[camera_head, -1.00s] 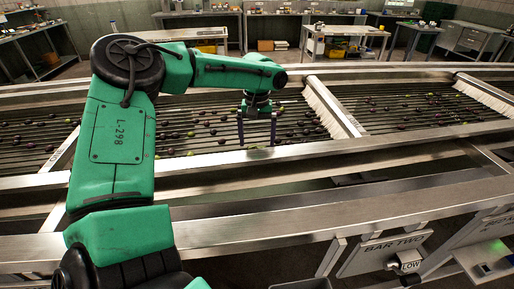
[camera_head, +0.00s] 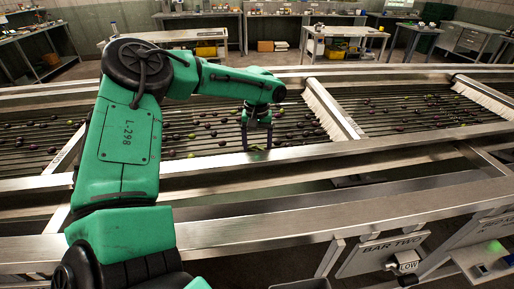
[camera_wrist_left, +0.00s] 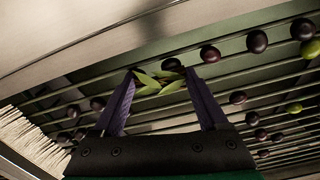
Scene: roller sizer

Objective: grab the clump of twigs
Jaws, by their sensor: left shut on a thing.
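The clump of twigs (camera_wrist_left: 162,84), with green leaves and a dark bit at its top, sits between the fingertips of my left gripper (camera_wrist_left: 161,76) in the left wrist view. The left gripper is shut on it, with a finger at each side. In the head view my left gripper (camera_head: 257,148) points down at the near edge of the roller bed (camera_head: 215,113), and a little green of the clump (camera_head: 258,150) shows between the fingers. I cannot tell if the clump still touches the rollers. My right gripper is not in view.
Dark and green olives (camera_head: 208,125) are scattered over the rollers around the gripper. A white brush bar (camera_head: 330,108) stands to the right. A metal rail (camera_head: 330,150) runs along the near side of the bed.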

